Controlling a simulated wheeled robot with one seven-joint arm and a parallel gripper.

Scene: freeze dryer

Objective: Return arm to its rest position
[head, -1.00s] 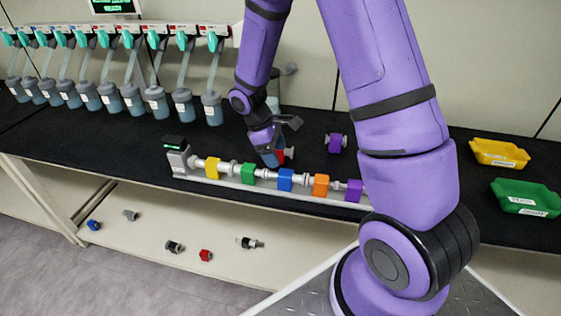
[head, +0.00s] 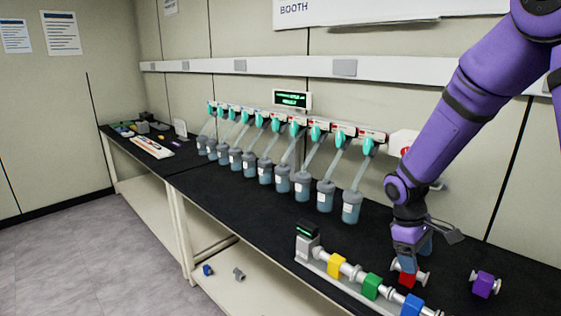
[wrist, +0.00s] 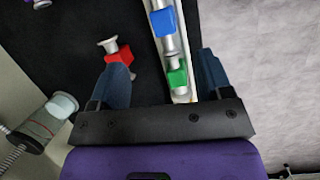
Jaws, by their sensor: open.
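My purple arm comes down from the upper right in the head view, and my gripper (head: 405,262) hangs low over the black bench (head: 245,215). A red block with pale metal ends (head: 408,279) is directly by the fingertips. In the wrist view my gripper (wrist: 160,72) has its two blue fingers spread wide, with nothing clamped between them. The red block (wrist: 120,54) shows by the left finger, partly hidden by it; whether they touch is unclear. The green block (wrist: 176,77) and blue block (wrist: 164,22) on the rail appear between the fingers.
A rail unit (head: 307,240) carries yellow (head: 336,266), green and blue blocks in front of my gripper. A loose purple block (head: 486,284) lies to the right. Several hanging flasks (head: 351,205) stand behind to the left. The floor (head: 90,250) at left is clear.

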